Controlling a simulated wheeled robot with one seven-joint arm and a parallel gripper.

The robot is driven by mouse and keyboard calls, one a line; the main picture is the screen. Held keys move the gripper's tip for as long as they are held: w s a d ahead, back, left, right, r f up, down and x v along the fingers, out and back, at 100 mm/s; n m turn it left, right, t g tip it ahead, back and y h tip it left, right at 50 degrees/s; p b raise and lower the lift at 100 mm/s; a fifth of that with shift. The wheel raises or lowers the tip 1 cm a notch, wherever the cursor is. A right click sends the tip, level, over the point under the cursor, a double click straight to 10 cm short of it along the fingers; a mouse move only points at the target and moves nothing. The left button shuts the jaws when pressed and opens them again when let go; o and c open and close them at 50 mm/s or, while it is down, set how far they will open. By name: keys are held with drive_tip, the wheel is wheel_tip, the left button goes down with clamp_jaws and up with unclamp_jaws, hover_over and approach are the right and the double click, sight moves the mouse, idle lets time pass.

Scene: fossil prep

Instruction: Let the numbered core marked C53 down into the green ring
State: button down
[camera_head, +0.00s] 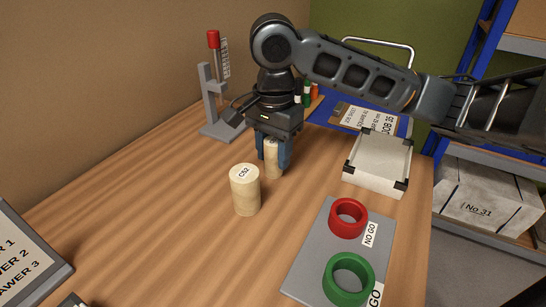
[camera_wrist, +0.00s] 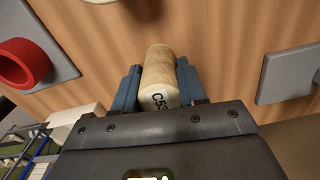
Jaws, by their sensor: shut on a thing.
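My gripper (camera_head: 273,153) points down over the wooden table, its blue fingers shut on a pale, upright core (camera_head: 272,160). In the wrist view the core (camera_wrist: 159,80) between the fingers (camera_wrist: 157,88) shows the mark C53. Whether its base touches the table is hard to tell. A wider core marked C52 (camera_head: 245,194) stands in front and to the left of it. The green ring (camera_head: 330,280), by a GO label, sits on a grey plate (camera_head: 316,242) at the front right, well apart from my gripper.
A red ring (camera_head: 335,218), by a NO GO label, sits behind the green one. A white tray with black corners (camera_head: 378,165) stands behind the plate. A grey stand (camera_head: 207,100) with a red-topped tool is at the back left. Open table lies between the cores and plate.

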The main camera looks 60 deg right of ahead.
drive_tip(key=shift+r, duration=0.1)
wheel_tip(320, 180, up, 6)
drive_tip(key=p, duration=0.6)
idle(0.5)
